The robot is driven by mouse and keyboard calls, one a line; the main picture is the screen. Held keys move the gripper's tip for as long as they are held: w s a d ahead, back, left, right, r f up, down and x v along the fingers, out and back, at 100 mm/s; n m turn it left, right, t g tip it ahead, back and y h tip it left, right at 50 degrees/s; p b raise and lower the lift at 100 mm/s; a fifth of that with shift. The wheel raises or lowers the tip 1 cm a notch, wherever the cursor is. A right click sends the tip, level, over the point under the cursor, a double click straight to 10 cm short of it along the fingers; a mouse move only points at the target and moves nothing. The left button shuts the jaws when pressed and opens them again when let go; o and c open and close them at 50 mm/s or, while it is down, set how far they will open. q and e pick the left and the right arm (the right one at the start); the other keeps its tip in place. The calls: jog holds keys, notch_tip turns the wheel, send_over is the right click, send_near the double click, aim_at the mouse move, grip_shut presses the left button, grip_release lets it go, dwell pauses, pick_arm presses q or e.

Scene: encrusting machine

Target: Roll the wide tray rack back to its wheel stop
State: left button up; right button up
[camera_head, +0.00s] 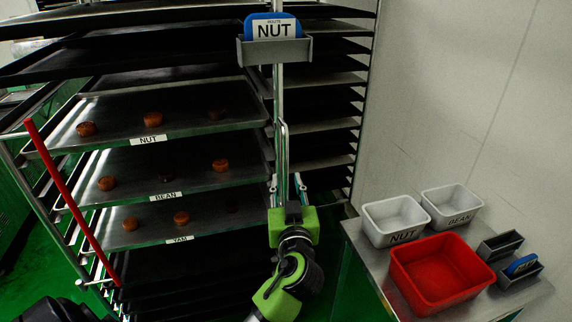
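The wide tray rack (279,95) fills the left and middle of the head view, with dark shelves and metal trays. An upright bar handle (285,150) is on its front post. The rack's wheels and the wheel stop cannot be seen.
Trays labelled NUT (180,125), BEAN and YAM hold brown cakes. A red bar (72,200) slants at the left. At right, a metal table (375,262) bears a red bin (440,272) and white bins, near a pale wall.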

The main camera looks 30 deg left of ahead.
aim_at(286, 172)
pick_arm(q)
jog(key=p+x, duration=0.1)
jog(key=x, duration=0.4)
jog(key=shift+w+a, duration=0.25)
grip_shut()
